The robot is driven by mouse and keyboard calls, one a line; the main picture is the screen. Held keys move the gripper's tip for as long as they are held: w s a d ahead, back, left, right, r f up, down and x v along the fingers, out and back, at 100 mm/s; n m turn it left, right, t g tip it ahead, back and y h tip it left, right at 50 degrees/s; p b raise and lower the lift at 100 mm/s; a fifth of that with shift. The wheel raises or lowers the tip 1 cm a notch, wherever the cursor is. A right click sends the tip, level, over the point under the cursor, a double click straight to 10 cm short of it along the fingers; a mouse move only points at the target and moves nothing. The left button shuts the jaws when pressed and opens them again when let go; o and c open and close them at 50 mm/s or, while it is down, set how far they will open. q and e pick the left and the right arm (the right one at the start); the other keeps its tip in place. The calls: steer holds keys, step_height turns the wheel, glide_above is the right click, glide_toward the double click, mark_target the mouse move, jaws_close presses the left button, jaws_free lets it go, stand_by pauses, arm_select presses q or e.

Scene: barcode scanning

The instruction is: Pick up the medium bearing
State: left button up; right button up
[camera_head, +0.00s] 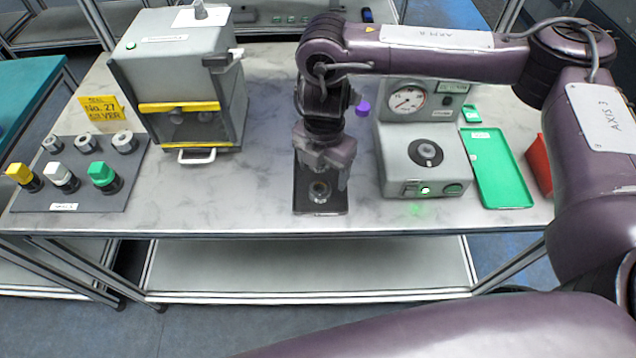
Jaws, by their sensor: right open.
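A small metallic ring-shaped part, apparently a bearing (320,192), lies on a dark tray (333,209) near the front middle of the table. I cannot tell its size class from this view. My right gripper (321,176) is open and points down directly over the part. Its fingers partly cover the tray and stand close around or above the part; I cannot tell whether they touch it. My left gripper is not in view.
A dark rack (80,190) with silver ring parts and yellow, white and green topped pieces stands left. A grey cabinet (165,65) stands behind it. A gauge machine (425,170), green tray (497,165) and red bin (538,163) stand right. Bare tabletop lies left of the dark tray.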

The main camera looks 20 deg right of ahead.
mark_target(320, 185)
steer(key=f, duration=0.2)
steer(key=shift+s+a+f, duration=0.15)
steer(key=shift+a+f, duration=0.15)
steer(key=shift+f, duration=0.1)
steer(key=shift+w+f, duration=0.2)
steer(key=shift+f, duration=1.3)
steer(key=c, duration=0.7)
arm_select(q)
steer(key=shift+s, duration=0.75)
arm_select(e)
steer(key=c, duration=0.5)
